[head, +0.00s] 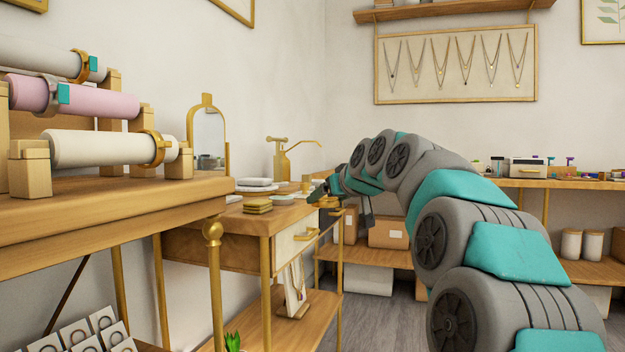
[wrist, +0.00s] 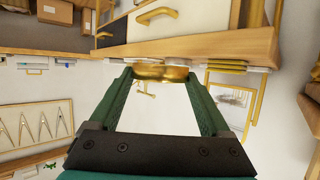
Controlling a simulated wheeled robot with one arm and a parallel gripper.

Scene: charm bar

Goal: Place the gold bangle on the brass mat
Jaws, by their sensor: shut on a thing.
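My gripper (head: 322,193) is at the right end of the small wooden table in the head view, small and partly merged with the things behind it. In the wrist view its two green fingers (wrist: 163,80) are closed on the gold bangle (wrist: 162,73), which spans the space between the fingertips. The bangle is near the table's edge in that view; whether it touches the table I cannot tell. I cannot make out the brass mat for certain. A stack of flat gold squares (head: 257,207) lies on the small table, left of my gripper.
A mirror (head: 209,135) stands behind. A bangle rack with padded rolls (head: 100,148) stands on a nearer counter at left. A drawer (head: 293,243) faces right.

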